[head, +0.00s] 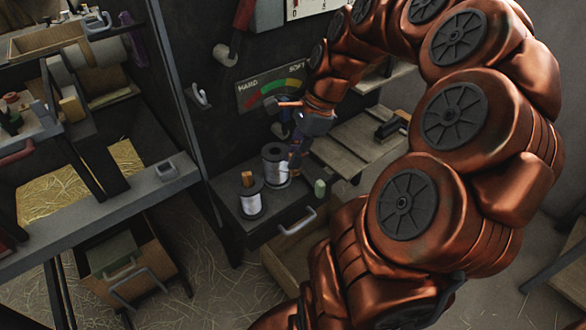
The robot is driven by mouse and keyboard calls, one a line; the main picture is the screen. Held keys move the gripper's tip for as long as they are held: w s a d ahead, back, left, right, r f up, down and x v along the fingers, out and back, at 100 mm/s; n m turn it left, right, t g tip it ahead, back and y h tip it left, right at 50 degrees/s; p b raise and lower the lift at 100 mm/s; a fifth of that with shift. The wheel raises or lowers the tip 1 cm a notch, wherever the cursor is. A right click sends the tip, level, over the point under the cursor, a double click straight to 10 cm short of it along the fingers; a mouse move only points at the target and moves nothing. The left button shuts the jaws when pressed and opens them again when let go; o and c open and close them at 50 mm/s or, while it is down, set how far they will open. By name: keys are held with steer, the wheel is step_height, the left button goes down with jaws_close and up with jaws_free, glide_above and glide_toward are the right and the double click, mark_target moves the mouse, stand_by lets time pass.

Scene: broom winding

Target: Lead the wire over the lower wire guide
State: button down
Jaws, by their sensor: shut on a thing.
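My gripper (297,152) points down just right of the rear grey spool (275,167), on the dark shelf below the gauge. It is small and partly dark here; it is shut on the wire, but the held strand is too thin to make out. A second spool (251,199) wound with pale wire, with a wooden peg on top, stands in front and to the left. Pale hook-like fittings sit on the dark panel, a lower one (199,96) and a higher one (226,59). I cannot tell for certain which is the lower wire guide.
A HARD–SOFT gauge (272,88) is on the panel behind my wrist. A small green piece (320,187) stands at the shelf's right. A wooden slatted bench (355,140) is to the right, and a cluttered rack (100,225) is on the left. My arm covers much of the right.

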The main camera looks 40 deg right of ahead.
steer(key=shift+r, duration=0.3)
steer(key=shift+w+a+r+p, duration=0.1)
steer(key=shift+w+r+p, duration=0.2)
steer(key=shift+r+p, duration=0.25)
steer(key=w+a+r+p, duration=0.1)
steer(key=w+r+p, duration=0.6)
steer(key=r, duration=0.4)
steer(key=w+a+r+p, duration=0.2)
steer(key=w+r+p, duration=0.3)
steer(key=r+p, duration=0.4)
steer(key=w+a+r+p, duration=0.1)
steer(key=w+r+p, duration=0.55)
steer(key=r, duration=0.55)
steer(key=w+a+f+p, duration=0.1)
steer(key=w+a+p, duration=0.15)
steer(key=a, duration=0.85)
step_height(320, 180, down, 22)
steer(key=b, duration=0.7)
steer(key=shift+r+b, duration=0.2)
steer(key=shift+b, duration=0.1)
steer(key=shift+w, duration=0.1)
stand_by(0.3)
